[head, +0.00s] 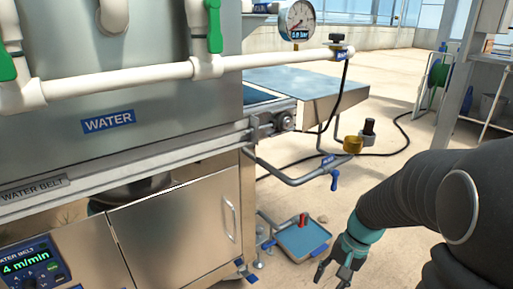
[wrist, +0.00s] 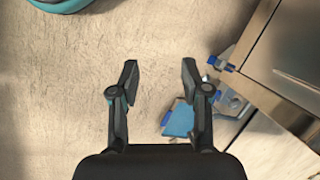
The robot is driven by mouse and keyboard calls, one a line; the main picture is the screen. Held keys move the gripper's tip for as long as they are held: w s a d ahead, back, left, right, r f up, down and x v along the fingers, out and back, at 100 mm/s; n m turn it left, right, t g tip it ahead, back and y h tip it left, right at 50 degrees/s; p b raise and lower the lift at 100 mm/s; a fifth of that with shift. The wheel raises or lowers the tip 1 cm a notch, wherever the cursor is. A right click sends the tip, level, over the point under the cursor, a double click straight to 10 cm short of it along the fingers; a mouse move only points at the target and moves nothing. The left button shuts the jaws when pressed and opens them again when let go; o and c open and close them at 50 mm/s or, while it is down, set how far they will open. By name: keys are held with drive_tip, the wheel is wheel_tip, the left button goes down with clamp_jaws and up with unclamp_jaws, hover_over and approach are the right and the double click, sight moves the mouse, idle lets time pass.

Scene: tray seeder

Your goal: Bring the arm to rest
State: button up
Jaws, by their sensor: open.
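My gripper (head: 335,272) hangs low at the lower right in the head view, at the end of my dark arm, pointing down over the sandy floor. In the wrist view my gripper (wrist: 159,85) has its two dark fingers apart with only bare floor between them. It is open and empty. In the head view it is just right of a blue tray on the floor and appears apart from it.
The blue tray (head: 303,243) holds a red item (head: 303,220). The steel seeder cabinet (head: 185,225) stands left, with a pipe and blue-handled valve (head: 335,180) jutting out. A black hose (head: 385,152) crosses the floor. A shelf rack (head: 490,125) stands right.

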drive_tip(key=s+r+n+t+h+p, duration=0.1)
drive_tip(key=s+r+n+t, duration=0.1)
drive_tip(key=r, duration=0.5)
drive_tip(key=s+a+r+n+t+h+p, duration=0.1)
drive_tip(key=s+r+t+p, duration=0.1)
drive_tip(key=s+r, duration=0.3)
drive_tip(key=s+a+r+n+t+h+p, duration=0.1)
drive_tip(key=s+r, duration=0.3)
drive_tip(key=r, duration=0.5)
drive_tip(key=shift+s+a+r+n+t+p, duration=0.2)
drive_tip(key=shift+n+t+p, duration=0.5)
drive_tip(key=shift+n, duration=0.1)
